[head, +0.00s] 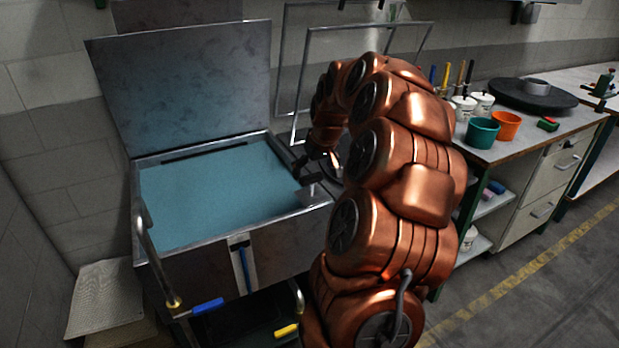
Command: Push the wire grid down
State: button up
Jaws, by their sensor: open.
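A thin metal frame (301,80), which looks like the wire grid, stands raised and tilted back behind my arm. Its mesh is too fine to make out, and my arm hides its lower right part. My gripper (310,177) is open and empty, small and dark in this view. It is over the right end of the blue-filled basin (205,195), below and in front of the frame and apart from its upper bar. Whether a fingertip touches the basin rim, I cannot tell.
A large grey lid (180,85) stands open behind the basin. At right, a workbench holds a teal cup (482,132), an orange cup (507,125) and a dark round disc (533,97). Blue (207,305) and yellow (286,330) handles stick out at the basin's front. Floor at right is clear.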

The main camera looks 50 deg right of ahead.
jog(key=v, duration=0.7)
jog(key=shift+r, duration=0.2)
jog(key=shift+a, duration=0.15)
jog(key=s+a+r+n+g+y+p, duration=0.1)
jog(key=s+a+n+p, duration=0.1)
jog(key=a, duration=1.1)
jog(key=s+a+r+n+g+y+p, duration=0.1)
jog(key=s+a+p, duration=0.15)
jog(key=a, duration=0.95)
jog(key=s+a+f+g+p, duration=0.1)
jog(key=s+a, duration=0.3)
jog(key=s, duration=0.3)
jog(key=s+a+f+g+p, duration=0.1)
jog(key=s+a, duration=0.3)
jog(key=s, duration=0.3)
jog(key=s+a+f+n+g+p, duration=0.1)
jog(key=s+a+f+g, duration=0.1)
jog(key=s+a, duration=0.2)
jog(key=s, duration=0.3)
jog(key=shift+s+a+h, duration=0.3)
